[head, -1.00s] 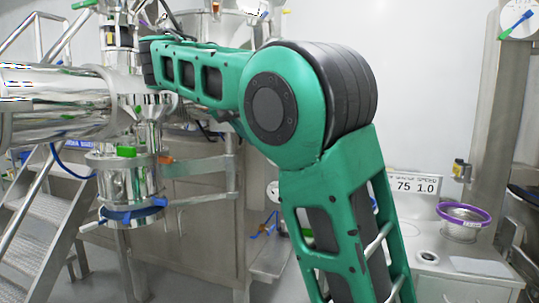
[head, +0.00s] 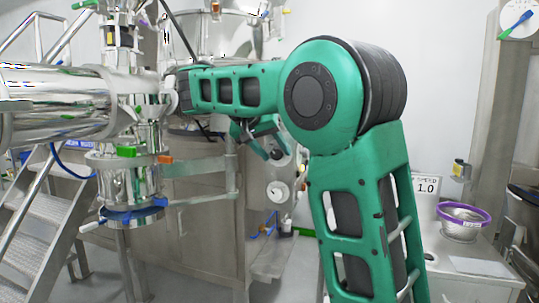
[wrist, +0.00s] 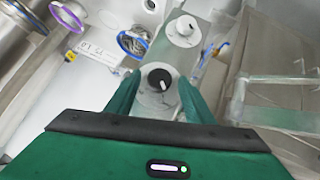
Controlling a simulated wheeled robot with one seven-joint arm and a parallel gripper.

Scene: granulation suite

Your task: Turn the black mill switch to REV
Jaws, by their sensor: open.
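The black mill switch (wrist: 156,76) is a round black knob with a white pointer mark, on a pale round plate. In the wrist view its mark points toward the lower right. My gripper (wrist: 159,83) is open, with one green finger on each side of the switch in that view. I cannot tell whether the fingers touch it or how far off it is. In the head view my gripper (head: 262,140) shows beyond my forearm, in front of the steel cabinet. The switch's lettering is not readable.
A white dial (head: 278,192) sits below the gripper on the steel cabinet; it also shows in the wrist view (wrist: 184,29). A purple-rimmed sieve (head: 463,220) stands on the right bench. Steel pipework (head: 60,100) and stairs (head: 38,210) are at left.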

